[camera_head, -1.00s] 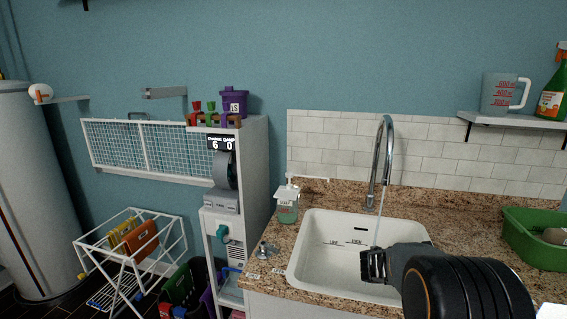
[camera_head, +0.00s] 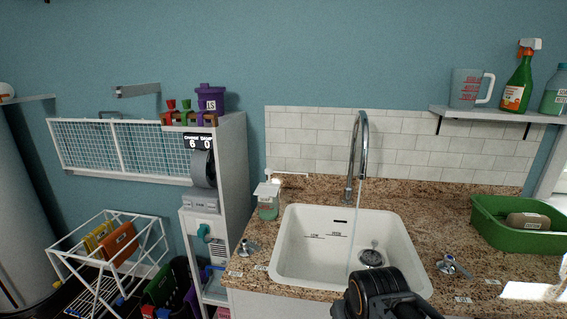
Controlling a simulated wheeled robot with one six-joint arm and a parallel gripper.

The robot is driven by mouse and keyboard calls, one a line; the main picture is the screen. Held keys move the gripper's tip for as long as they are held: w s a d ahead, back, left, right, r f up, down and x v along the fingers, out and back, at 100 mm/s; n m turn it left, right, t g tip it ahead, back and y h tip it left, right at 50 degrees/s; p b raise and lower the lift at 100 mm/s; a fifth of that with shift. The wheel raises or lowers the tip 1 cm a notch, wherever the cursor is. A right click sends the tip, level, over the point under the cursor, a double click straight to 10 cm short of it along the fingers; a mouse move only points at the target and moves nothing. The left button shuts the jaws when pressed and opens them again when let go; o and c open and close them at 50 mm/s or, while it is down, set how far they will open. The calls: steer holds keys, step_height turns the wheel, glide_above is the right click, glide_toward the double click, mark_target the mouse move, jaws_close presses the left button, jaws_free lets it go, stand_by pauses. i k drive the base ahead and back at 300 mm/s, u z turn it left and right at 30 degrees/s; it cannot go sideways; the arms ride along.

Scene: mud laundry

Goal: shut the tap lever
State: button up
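The tall chrome tap (camera_head: 364,135) stands behind the white sink (camera_head: 284,245), and a thin stream of water (camera_head: 352,240) falls from its spout into the basin. A small metal lever fitting (camera_head: 449,265) sits on the counter right of the sink, and a similar one (camera_head: 247,247) sits left of it. I cannot tell which one works the tap. My dark wrist and gripper (camera_head: 347,303) are at the bottom edge, in front of the sink's front rim and apart from both levers. The fingers cannot be made out.
A soap dispenser (camera_head: 268,202) stands at the sink's back left corner. A green tub (camera_head: 490,225) with a brown object is at the back right. A shelf (camera_head: 490,115) with a jug and bottles hangs above.

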mark_target(448, 260)
steer(key=u, duration=0.3)
steer(key=k, duration=0.6)
steer(key=z, duration=1.45)
steer(key=i, duration=0.9)
steer(key=u, duration=0.45)
